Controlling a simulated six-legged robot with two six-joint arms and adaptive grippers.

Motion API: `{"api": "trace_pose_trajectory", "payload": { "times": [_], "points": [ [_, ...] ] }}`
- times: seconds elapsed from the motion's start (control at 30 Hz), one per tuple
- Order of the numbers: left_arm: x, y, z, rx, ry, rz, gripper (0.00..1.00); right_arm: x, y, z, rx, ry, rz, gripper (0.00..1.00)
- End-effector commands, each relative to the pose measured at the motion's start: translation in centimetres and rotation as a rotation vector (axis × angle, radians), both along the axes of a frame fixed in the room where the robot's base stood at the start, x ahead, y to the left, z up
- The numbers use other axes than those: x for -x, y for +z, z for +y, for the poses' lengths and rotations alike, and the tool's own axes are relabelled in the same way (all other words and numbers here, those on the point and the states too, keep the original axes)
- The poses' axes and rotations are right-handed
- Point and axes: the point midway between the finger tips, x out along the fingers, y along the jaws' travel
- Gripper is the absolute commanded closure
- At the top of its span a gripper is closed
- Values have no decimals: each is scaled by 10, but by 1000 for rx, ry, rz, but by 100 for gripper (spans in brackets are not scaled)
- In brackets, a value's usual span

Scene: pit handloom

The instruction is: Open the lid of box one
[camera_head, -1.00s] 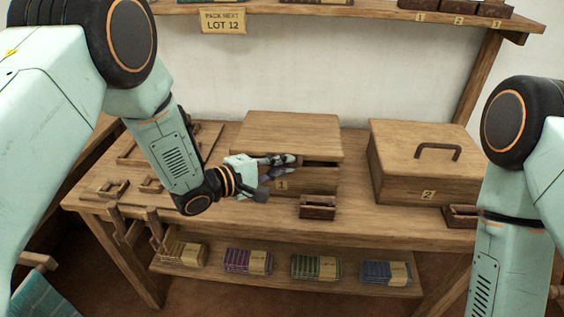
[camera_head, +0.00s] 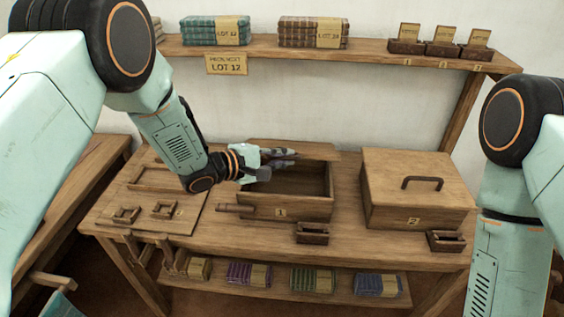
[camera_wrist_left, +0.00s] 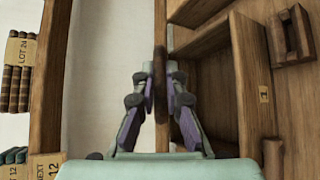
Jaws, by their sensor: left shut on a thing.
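Box one (camera_head: 285,211) is a wooden box with a "1" label on its front, in the middle of the bench. Its lid (camera_head: 318,151) is swung up at the back, and the dark inside shows from the front. My left gripper (camera_head: 292,157) is shut on the lid, over the box's back left part. In the left wrist view, the gripper's fingers (camera_wrist_left: 161,78) close from both sides on the lid's thin board (camera_wrist_left: 161,25). My right arm shows at the right edge, but its gripper is out of view.
Box two (camera_head: 412,212), shut and with a dark handle, stands to the right. Small wooden holders (camera_head: 312,233) sit in front of the boxes. A panel (camera_head: 145,212) lies at the left. Above is a shelf (camera_head: 370,50) with stacks and cards; bundles lie below.

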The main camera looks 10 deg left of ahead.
Motion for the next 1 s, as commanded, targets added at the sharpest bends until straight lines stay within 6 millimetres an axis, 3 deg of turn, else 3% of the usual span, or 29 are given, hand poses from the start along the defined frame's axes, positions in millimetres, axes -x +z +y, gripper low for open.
{"api": "trace_pose_trajectory", "payload": {
  "times": [0.03, 0.33, 0.9, 0.93, 1.0],
  "points": [
    [-5, 11, 1, 3, 3, -7, 100, 0, 7, 0, 0, 0, 0, 60],
    [-17, 28, 1, 4, 3, -5, 100, 0, 21, 0, 0, 0, 0, 60],
    [-20, 30, 0, 4, 2, -4, 100, 0, 23, 0, 0, 0, 0, 60],
    [-20, 30, 0, 4, 2, -4, 88, 0, 23, 0, 0, 0, 0, 60],
    [-20, 30, 0, 3, 2, -4, 82, 0, 23, 0, 0, 0, 0, 60]
  ]
}}
